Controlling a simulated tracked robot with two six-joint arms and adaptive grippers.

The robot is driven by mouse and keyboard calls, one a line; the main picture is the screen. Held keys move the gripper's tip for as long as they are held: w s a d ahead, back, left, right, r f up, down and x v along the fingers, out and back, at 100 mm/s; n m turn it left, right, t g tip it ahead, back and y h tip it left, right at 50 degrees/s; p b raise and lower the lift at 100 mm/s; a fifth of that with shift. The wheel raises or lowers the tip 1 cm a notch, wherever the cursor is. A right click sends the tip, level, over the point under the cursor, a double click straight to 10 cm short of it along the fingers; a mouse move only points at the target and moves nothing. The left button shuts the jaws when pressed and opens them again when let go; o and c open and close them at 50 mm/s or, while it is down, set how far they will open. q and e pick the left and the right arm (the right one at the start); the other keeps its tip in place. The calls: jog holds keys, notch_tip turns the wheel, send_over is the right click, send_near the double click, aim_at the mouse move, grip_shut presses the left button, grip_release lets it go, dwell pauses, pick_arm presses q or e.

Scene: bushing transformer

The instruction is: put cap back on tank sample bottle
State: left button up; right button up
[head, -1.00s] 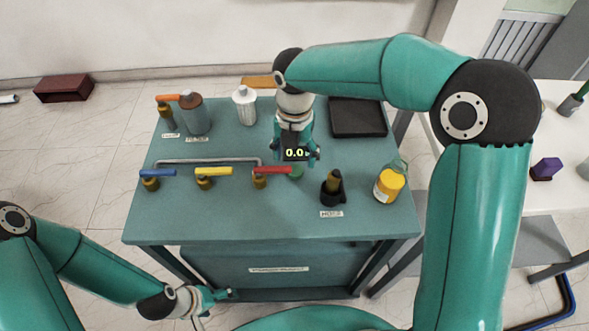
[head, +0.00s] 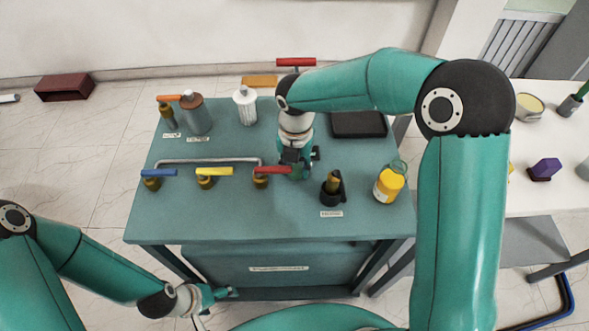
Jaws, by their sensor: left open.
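A greenish clear bottle with a yellow front (head: 389,185) stands at the right side of the teal table; I cannot tell whether this is the tank sample bottle. My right gripper (head: 298,160) reaches down from above near the table's middle, just right of the red-handled valve. A small green thing (head: 295,174) shows under it, mostly hidden; whether it is the cap or another bottle is unclear. Whether the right fingers hold it is hidden. My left gripper (head: 224,293) is open and empty, low in front of the table.
The teal table (head: 250,222) carries blue (head: 158,173), yellow (head: 214,171) and red (head: 272,169) valve handles, a grey canister (head: 195,115), a white ribbed bottle (head: 245,107), a black tray (head: 358,124) and a black holder (head: 332,190). The table's front strip is clear.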

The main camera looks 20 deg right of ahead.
aim_at(311, 173)
jog(key=shift+r, duration=0.1)
dwell(0.3)
jog(key=shift+r, duration=0.5)
jog(key=d, duration=0.2)
jog(key=s+d+b, duration=0.1)
jog(key=shift+d+f, duration=0.1)
jog(key=shift+d, duration=0.25)
notch_tip(311, 173, up, 14)
jog(key=shift+d, duration=0.1)
